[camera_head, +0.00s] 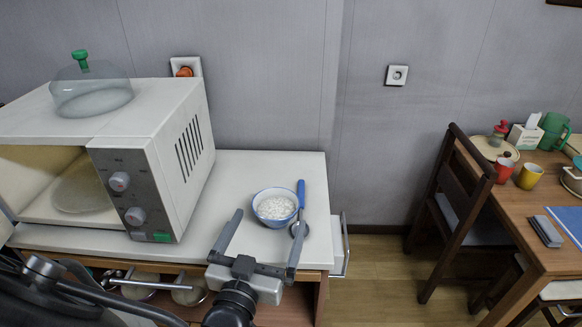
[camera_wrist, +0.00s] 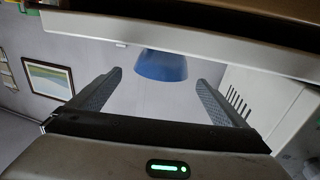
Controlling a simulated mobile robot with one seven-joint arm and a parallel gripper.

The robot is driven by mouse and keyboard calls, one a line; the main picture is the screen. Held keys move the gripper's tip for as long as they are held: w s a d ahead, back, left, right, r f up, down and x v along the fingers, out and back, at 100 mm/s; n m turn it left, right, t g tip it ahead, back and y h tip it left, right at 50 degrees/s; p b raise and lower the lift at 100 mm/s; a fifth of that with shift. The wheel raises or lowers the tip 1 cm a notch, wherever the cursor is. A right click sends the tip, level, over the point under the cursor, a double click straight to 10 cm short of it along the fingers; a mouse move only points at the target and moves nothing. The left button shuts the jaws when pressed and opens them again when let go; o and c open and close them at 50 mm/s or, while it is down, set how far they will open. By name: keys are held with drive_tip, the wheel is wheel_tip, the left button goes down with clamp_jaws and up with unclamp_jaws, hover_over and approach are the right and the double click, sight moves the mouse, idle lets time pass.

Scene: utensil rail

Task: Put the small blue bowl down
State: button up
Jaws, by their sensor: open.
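The small blue bowl (camera_head: 263,218), filled with something white and grainy, stands upright on the white counter top (camera_head: 235,170), right of the microwave. My gripper (camera_head: 269,217) is open at the near side of the bowl, its two fingers spread left and right of it. In the wrist view the picture is upside down; the bowl (camera_wrist: 162,66) shows blue between the fingertips (camera_wrist: 159,76), with a gap on both sides. No finger visibly touches it. How far the fingertips reach past its near side I cannot tell.
A blue-handled utensil (camera_head: 301,190) lies close to the bowl's right side. The open microwave (camera_head: 180,150), with a glass dome (camera_head: 90,95) on top, stands on the left. The counter behind the bowl is clear. A chair (camera_head: 450,210) and laid table (camera_head: 510,225) are at the right.

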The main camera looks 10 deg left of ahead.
sight(281, 189)
drive_tip(key=w, duration=0.3)
drive_tip(key=w+d+b, duration=0.1)
drive_tip(key=w, duration=0.3)
drive_tip(key=w+b, duration=0.1)
drive_tip(key=w, duration=0.3)
drive_tip(key=shift+w+d, duration=0.15)
drive_tip(key=shift+w, duration=0.05)
drive_tip(key=c, duration=1.5)
drive_tip(key=shift+r, duration=0.25)
